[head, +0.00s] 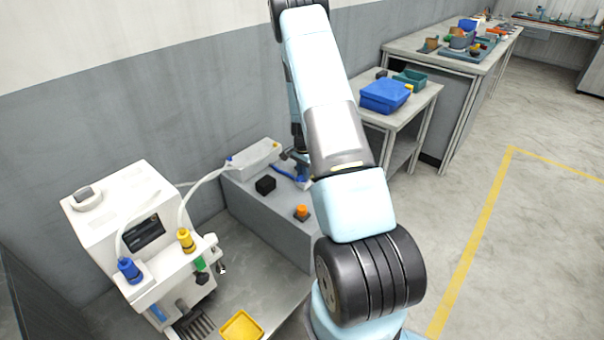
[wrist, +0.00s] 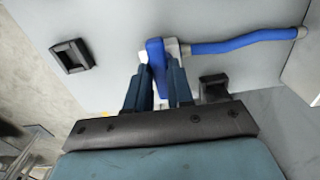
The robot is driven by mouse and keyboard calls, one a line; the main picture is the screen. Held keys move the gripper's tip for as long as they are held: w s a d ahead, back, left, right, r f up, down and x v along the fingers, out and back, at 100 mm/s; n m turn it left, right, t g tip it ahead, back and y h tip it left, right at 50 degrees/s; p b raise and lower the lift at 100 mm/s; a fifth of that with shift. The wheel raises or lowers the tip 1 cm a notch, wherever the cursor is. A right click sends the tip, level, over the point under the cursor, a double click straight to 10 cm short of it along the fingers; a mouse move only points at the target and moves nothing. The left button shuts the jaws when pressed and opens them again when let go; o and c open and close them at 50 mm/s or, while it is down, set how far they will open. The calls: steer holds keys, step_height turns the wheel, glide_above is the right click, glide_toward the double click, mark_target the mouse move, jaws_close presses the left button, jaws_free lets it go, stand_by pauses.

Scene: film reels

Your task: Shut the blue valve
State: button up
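The blue valve has a flat blue lever (wrist: 155,62) on a pale fitting, with a thick blue hose running right from it in the wrist view. My gripper (wrist: 160,72) has its two dark fingers close on either side of the lever, which fills the narrow gap between them. The gripper looks shut on the lever; the exact contact at the tips is hard to see. In the head view, blue parts by the valve (head: 291,171) show above the grey bench, partly hidden behind my arm.
The grey bench (head: 262,220) carries a black block (head: 265,185) and an orange knob (head: 302,211). A white machine (head: 105,205) with a blue knob (head: 130,270) and a yellow knob (head: 186,240) stands left. A yellow tray (head: 240,327) lies in front. The floor at right is clear.

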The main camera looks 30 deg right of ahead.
steer(key=o, duration=0.4)
steer(key=shift+s, duration=0.1)
step_height(320, 180, up, 14)
steer(key=shift+f, duration=0.15)
stand_by(0.4)
stand_by(0.4)
steer(key=s+a+r+n+t, duration=0.15)
steer(key=s+a+r, duration=0.25)
steer(key=r, duration=0.4)
steer(key=s+a+r+n, duration=0.3)
steer(key=a+r, duration=0.2)
steer(key=r, duration=0.4)
steer(key=s+a+r+n+t, duration=0.15)
steer(key=s+a+r, duration=0.25)
steer(key=r, duration=0.4)
steer(key=s+a+r+n+t, duration=0.1)
steer(key=s+a+r+n, duration=0.1)
steer(key=s, duration=0.5)
steer(key=s+a+r+n, duration=0.3)
steer(key=s+r, duration=0.1)
steer(key=s, duration=0.4)
steer(key=s+a+r+n+t, duration=0.1)
steer(key=s+a+r+n, duration=0.2)
steer(key=s, duration=0.5)
steer(key=shift+a+r+t, duration=0.2)
steer(key=shift+a+t, duration=0.1)
